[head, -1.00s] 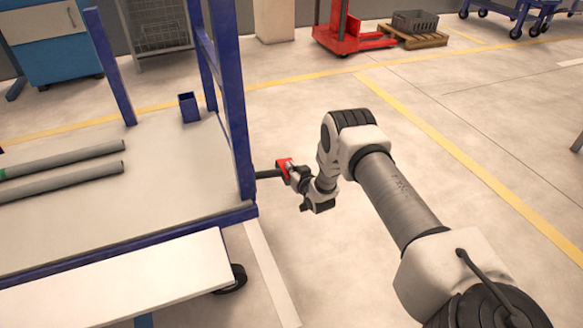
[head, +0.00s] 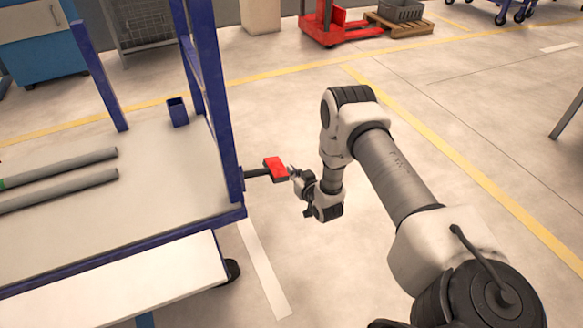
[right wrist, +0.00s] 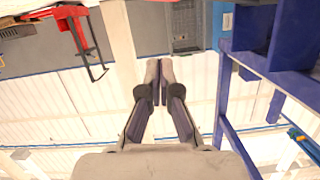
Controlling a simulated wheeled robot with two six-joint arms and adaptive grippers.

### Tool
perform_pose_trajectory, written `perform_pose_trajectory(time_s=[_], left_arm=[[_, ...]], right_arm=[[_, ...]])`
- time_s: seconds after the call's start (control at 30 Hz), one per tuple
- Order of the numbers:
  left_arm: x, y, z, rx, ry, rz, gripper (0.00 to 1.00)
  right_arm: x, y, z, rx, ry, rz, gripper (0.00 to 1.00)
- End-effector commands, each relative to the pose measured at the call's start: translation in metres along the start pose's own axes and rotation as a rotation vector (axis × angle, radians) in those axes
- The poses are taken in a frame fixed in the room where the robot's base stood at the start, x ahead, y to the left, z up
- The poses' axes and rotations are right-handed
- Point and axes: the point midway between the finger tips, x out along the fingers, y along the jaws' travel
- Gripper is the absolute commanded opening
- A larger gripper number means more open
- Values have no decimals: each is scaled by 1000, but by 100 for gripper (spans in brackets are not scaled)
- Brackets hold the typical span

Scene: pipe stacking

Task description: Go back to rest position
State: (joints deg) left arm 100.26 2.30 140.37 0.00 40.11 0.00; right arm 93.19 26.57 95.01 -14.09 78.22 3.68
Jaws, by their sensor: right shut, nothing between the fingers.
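My right arm comes in from the lower right of the head view. My right gripper (head: 293,172) points left toward the cart, close beside a red block (head: 275,167) on a dark bar at the cart's right side. I cannot tell from this view whether they touch. In the right wrist view the fingers (right wrist: 160,75) are shut together with nothing between them. My left gripper is not in view. Two grey pipes (head: 62,162) (head: 58,190) lie on the cart's shelf (head: 160,185) at the left.
The blue-framed cart (head: 212,105) fills the left side, with a small blue holder (head: 177,112) on its shelf. Open floor (head: 480,140) lies right of my arm. A red pallet jack (head: 325,25) stands at the back by a grey crate on a pallet (head: 400,20).

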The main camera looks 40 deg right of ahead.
Motion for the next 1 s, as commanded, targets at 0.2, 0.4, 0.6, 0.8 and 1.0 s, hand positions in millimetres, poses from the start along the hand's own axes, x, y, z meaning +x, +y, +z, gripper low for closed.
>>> perform_pose_trajectory(time_s=[0.2, 0.4, 0.6, 0.8, 1.0], left_arm=[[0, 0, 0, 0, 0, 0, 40], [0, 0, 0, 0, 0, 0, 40], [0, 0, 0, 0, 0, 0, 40], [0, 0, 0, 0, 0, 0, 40], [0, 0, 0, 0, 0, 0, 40]], right_arm=[[0, 0, 0, 0, 0, 0, 0], [5, -12, -8, -2, 11, -18, 0], [-43, -112, 32, -21, -210, -145, 0], [-180, -149, 116, -113, -716, -159, 0], [-293, -134, 148, -191, -1077, -113, 0]])
